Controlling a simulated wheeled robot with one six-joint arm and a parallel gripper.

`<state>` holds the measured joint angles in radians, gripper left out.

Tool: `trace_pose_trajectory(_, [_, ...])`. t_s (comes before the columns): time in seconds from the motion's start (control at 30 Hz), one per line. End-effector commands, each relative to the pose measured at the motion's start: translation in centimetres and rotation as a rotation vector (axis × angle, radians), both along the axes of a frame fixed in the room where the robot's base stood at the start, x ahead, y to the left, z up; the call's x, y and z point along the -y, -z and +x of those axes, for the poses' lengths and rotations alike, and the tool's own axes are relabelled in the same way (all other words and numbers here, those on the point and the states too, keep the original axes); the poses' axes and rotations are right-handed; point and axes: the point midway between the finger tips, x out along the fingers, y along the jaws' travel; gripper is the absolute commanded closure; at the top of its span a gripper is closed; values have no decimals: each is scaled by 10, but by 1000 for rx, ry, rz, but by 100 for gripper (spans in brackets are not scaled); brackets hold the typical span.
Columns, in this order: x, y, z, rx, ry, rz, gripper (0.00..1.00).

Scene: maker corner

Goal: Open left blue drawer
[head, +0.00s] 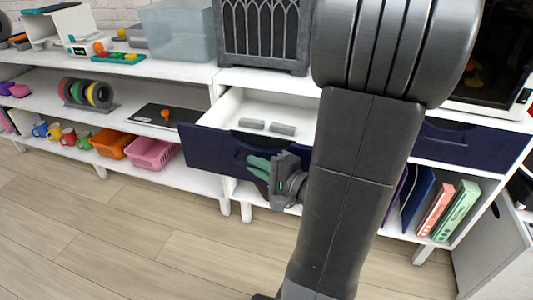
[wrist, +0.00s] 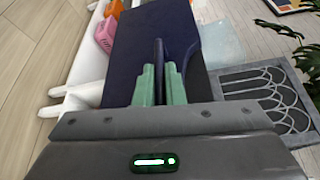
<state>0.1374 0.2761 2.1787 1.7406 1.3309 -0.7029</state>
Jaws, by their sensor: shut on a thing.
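The left blue drawer (head: 208,150) is pulled out of the white cabinet, and its white inside with two grey blocks (head: 268,127) shows in the head view. My gripper (head: 259,166) is at the drawer's front, near its cut-out upper edge. In the wrist view the green fingers (wrist: 160,84) are shut on the blue front panel (wrist: 132,50) from both sides of its edge. My arm hides the right end of the drawer and part of the cabinet in the head view.
The right blue drawer (head: 471,144) is shut. A dark arched lantern-like box (head: 262,35) and a clear bin (head: 178,30) stand on top. Orange (head: 114,144) and pink (head: 152,153) baskets sit on the lower shelf at left. The wooden floor in front is clear.

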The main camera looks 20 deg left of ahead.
Motion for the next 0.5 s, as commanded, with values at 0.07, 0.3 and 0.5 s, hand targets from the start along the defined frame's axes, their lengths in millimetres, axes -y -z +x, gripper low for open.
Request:
trace_pose_trajectory(0.07, [0, 2, -18, -2, 0, -2, 100])
trace_pose_trajectory(0.3, [-1, 2, -51, -4, 0, -3, 100])
trace_pose_trajectory(0.5, [-2, 2, -63, -4, 0, -3, 100])
